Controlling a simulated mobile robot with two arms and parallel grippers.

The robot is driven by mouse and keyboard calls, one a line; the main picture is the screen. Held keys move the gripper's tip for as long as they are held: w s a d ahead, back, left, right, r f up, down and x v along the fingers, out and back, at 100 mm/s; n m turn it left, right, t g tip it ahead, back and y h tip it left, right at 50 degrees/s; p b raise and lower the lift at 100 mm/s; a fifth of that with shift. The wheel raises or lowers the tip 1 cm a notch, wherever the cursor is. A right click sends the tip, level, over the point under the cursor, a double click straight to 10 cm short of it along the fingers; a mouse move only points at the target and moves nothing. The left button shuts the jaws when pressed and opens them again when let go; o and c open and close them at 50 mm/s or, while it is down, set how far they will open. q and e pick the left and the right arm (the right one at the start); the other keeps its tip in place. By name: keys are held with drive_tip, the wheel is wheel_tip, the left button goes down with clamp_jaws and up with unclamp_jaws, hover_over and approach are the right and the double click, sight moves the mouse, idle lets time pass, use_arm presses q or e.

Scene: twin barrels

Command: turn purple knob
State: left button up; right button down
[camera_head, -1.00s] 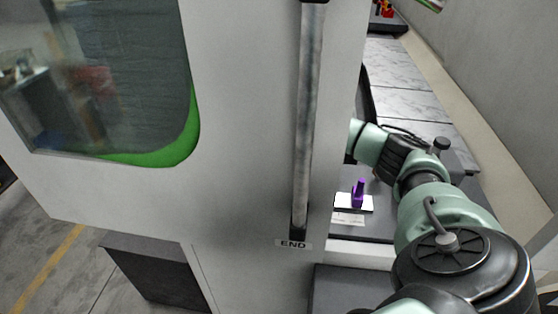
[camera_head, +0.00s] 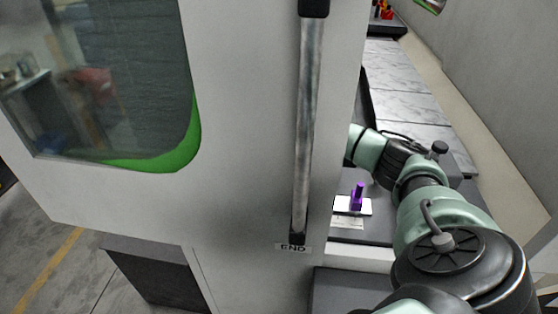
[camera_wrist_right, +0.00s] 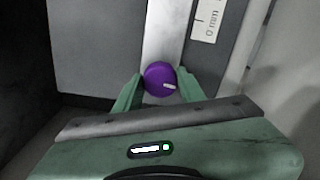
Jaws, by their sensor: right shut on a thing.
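A round purple knob (camera_wrist_right: 158,79) with a white mark on its face shows in the right wrist view, in front of a pale strip. My right gripper (camera_wrist_right: 161,77) is shut on it, with one green finger on each side. In the head view my right arm reaches behind the big white door panel, which hides the gripper and the held knob. A small upright purple piece (camera_head: 357,196) on a white plate (camera_head: 341,207) shows there, apart from my arm's visible links; I cannot tell how it relates to the held knob. My left gripper is in neither view.
The door panel (camera_head: 245,130) with a long vertical metal handle (camera_head: 304,120) fills the middle of the head view. An END label (camera_head: 292,248) is near the handle's foot. In the wrist view a "0 mm" label (camera_wrist_right: 208,20) is beside the strip. A wall stands at right.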

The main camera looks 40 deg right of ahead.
drive_tip(key=shift+w+d+r+m, duration=0.15)
drive_tip(key=shift+r+m, duration=0.1)
drive_tip(key=shift+m, duration=0.05)
drive_tip(key=c, duration=0.9)
unclamp_jaws()
drive_tip(key=shift+o, duration=0.2)
drive_tip(key=shift+f, duration=0.1)
wheel_tip(320, 180, up, 7)
drive_tip(key=shift+f+b, duration=0.1)
drive_tip(key=shift+b, duration=1.1)
drive_tip(key=shift+r, duration=0.5)
